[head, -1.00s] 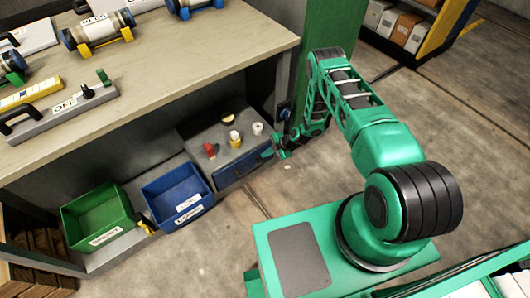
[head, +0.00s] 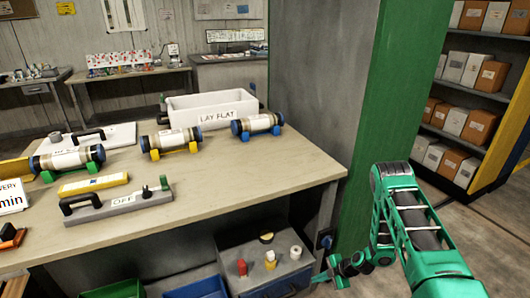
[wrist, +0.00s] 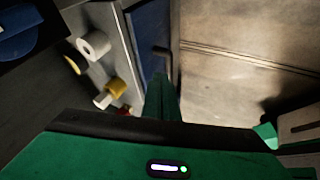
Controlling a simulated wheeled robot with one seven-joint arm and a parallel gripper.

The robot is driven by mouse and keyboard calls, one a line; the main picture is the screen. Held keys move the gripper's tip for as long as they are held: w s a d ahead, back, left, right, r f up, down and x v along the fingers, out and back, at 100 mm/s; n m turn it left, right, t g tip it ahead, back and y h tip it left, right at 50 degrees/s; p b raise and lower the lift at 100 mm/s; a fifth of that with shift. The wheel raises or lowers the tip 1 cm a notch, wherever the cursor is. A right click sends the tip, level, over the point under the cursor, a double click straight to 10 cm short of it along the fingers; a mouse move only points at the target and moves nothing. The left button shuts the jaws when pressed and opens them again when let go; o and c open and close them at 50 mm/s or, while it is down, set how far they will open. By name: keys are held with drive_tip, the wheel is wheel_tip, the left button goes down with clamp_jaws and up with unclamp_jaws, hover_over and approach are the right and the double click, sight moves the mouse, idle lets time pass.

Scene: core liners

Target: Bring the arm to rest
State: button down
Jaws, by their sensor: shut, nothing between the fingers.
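My green arm (head: 425,235) reaches down at the right of the workbench in the head view, beside the green-edged pillar. My gripper (head: 335,275) is low, close to the right side of a small grey cabinet. It is shut and holds nothing. In the wrist view my gripper (wrist: 160,95) points down past the blue drawer front (wrist: 150,40). On the cabinet top (head: 262,255) stand a red item (head: 242,267), a yellow-and-white item (head: 270,260) and a white roll (head: 296,253).
The workbench (head: 240,190) carries several core liners on coloured cradles, a white "LAY FLAT" tray (head: 212,108) and a grey "OFF" device (head: 115,202). A green bin (head: 112,290) and a blue bin (head: 196,288) stand below. The pillar (head: 375,130) is close to my arm. Bare floor lies right.

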drive_tip(key=d+r+m+g+h, duration=0.15)
drive_tip(key=d+r+m, duration=0.3)
drive_tip(key=r, duration=1.05)
drive_tip(key=d+r+m+h, duration=0.25)
drive_tip(key=d+r, duration=0.35)
drive_tip(key=r, duration=0.8)
drive_tip(key=s+d+r+m+h, duration=0.1)
drive_tip(key=s+d+r+m, duration=0.1)
drive_tip(key=s+r+m, duration=0.45)
drive_tip(key=s+d+r+m, duration=0.15)
drive_tip(key=s+r, duration=0.25)
drive_tip(key=r, duration=0.6)
drive_tip(key=s+r+m, duration=0.4)
drive_tip(key=s, duration=0.5)
drive_tip(key=s+r+m+g, duration=0.1)
drive_tip(key=s+r+m, duration=0.3)
drive_tip(key=s, duration=0.5)
drive_tip(key=s+r+m+g+h, duration=0.1)
drive_tip(key=s+r+m, duration=0.3)
drive_tip(key=s, duration=0.5)
drive_tip(key=shift+r, duration=0.4)
drive_tip(key=shift+s, duration=0.1)
